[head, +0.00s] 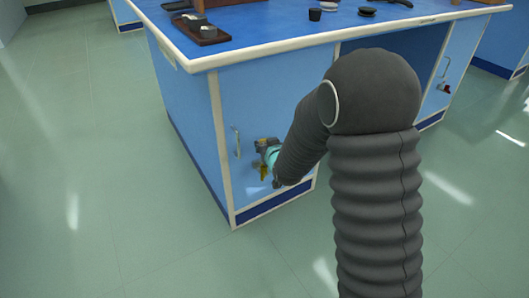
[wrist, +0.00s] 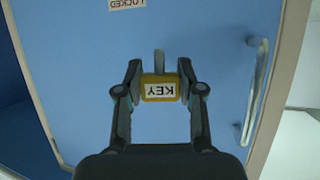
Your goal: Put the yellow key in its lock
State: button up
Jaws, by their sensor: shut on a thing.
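In the wrist view my gripper (wrist: 160,88) is shut on the yellow key (wrist: 160,98), one finger on each side. The key's white label reads KEY, upside down. Its grey shaft (wrist: 159,62) points up the picture, over the blue cabinet door (wrist: 85,60). I cannot tell whether the tip touches the door. No keyhole is clearly visible. A LOCKED label (wrist: 127,3) is at the top edge. In the head view my gripper (head: 266,155) is close to the front of the cabinet door (head: 245,95), partly hidden by my arm; a yellow part (head: 262,172) shows there.
A metal door handle (wrist: 255,92) stands out on the right in the wrist view; in the head view the handle (head: 237,142) is left of my gripper. The blue benchtop (head: 240,45) above carries dark items. The floor (head: 90,180) at left is clear.

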jog(key=b, duration=0.1)
send_over(265, 171)
jog(key=w, duration=0.1)
jog(key=shift+a+f, duration=0.15)
jog(key=shift+f, duration=1.9)
notch_tip(265, 171, down, 3)
jog(key=b, duration=0.4)
jog(key=shift+w+f, duration=0.1)
jog(key=shift+f, duration=0.1)
jog(key=shift+f, duration=0.65)
jog(key=o, duration=0.8)
jog(key=shift+c, duration=0.2)
jog(key=v, duration=1.1)
